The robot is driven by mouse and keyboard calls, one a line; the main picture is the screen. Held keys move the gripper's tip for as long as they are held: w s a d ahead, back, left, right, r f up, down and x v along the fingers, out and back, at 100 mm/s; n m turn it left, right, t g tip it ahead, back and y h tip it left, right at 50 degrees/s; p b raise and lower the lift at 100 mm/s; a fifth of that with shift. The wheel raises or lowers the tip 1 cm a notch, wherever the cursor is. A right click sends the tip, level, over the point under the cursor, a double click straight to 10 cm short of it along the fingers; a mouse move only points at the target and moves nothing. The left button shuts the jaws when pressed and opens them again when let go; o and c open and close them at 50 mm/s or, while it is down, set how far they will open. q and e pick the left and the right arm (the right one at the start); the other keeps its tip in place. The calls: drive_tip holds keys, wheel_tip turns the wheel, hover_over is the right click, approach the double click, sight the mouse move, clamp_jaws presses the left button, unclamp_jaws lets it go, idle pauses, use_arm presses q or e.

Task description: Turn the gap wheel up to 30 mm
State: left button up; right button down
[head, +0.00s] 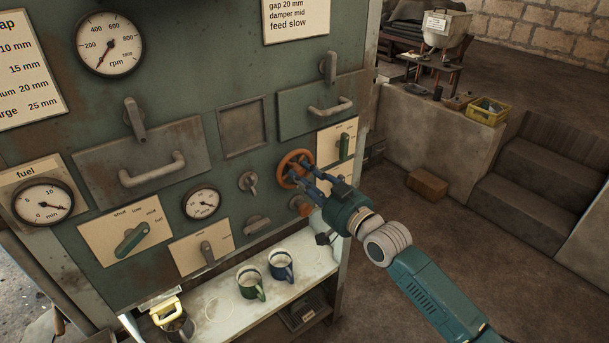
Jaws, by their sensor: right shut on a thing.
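The gap wheel, an orange-brown handwheel (291,156), sits on the green machine panel (195,80), right of the centre of the head view. My right gripper (300,177) comes from the lower right and is shut on the wheel, its blue fingers at the lower right of the rim. The fingers and gripper body hide part of the wheel and what lies just below it. No scale or pointer for the gap is readable beside the wheel. My left gripper is not in view.
A second orange part (301,206) sits close below my right gripper. A green lever (344,146) is to its right. A green mug (250,283) and a blue mug (281,266) stand on the shelf (228,308). A card (296,18) above reads gap 20 mm, damper mid, feed slow.

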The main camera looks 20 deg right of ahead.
drive_tip(key=shift+f, duration=0.35)
drive_tip(key=c, duration=1.7)
unclamp_jaws()
drive_tip(key=shift+c, duration=0.2)
drive_tip(key=shift+s+r, duration=0.1)
drive_tip(key=shift+r, duration=0.1)
drive_tip(key=v, duration=1.2)
